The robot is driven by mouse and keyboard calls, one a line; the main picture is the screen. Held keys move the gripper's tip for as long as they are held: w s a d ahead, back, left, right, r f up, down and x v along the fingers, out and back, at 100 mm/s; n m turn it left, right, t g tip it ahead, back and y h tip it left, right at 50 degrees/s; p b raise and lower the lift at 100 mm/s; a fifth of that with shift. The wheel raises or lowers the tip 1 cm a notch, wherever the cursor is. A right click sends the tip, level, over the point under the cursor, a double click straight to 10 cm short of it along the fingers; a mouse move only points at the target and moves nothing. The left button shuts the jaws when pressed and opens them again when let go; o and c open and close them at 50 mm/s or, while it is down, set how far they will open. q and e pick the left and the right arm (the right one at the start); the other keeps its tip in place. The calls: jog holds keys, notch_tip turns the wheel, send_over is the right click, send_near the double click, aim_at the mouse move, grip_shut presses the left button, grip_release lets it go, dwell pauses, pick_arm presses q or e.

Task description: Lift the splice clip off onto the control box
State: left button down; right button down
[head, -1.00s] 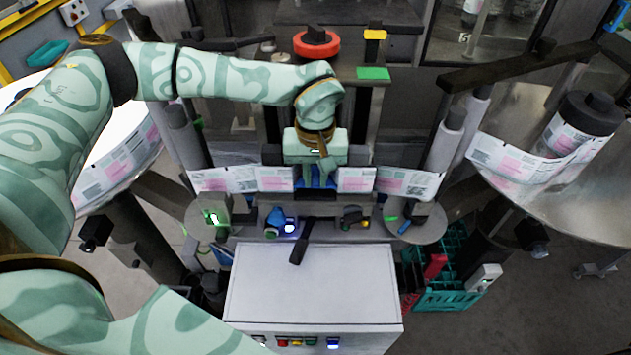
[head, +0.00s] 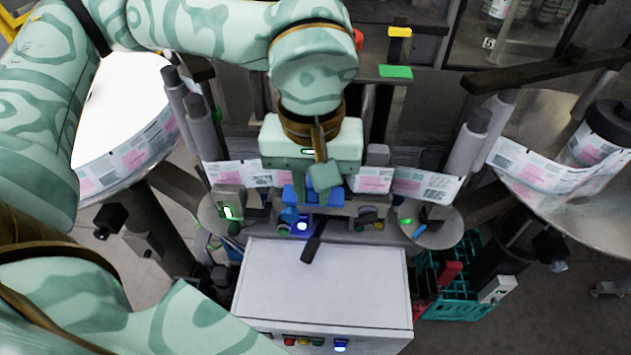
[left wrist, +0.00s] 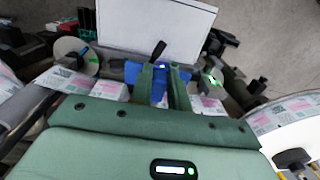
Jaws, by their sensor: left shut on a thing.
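The splice clip is a blue block (head: 298,194), seen in front of the printed label web (head: 371,180), partly hidden by my left gripper. My left gripper (head: 318,187) is shut on it. In the left wrist view the blue clip (left wrist: 159,84) sits between the two green fingers (left wrist: 161,76). I cannot tell how wide the gap is between clip and web. The control box (head: 320,280) has a bare white top and stands nearer than the clip; its top also shows in the left wrist view (left wrist: 160,22). My right gripper is out of view.
A dark handled tool (head: 313,242) overhangs the back edge of the control box. Coloured buttons (head: 305,341) line its front. A teal crate (head: 458,290) stands at right. Reel tables flank the machine, with a black-topped reel (head: 612,125) at right. The box top is otherwise clear.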

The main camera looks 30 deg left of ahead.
aim_at(312, 190)
pick_arm(q)
jog(key=shift+r+p, duration=1.8)
jog(key=shift+r, duration=1.15)
jog(key=shift+f, duration=0.1)
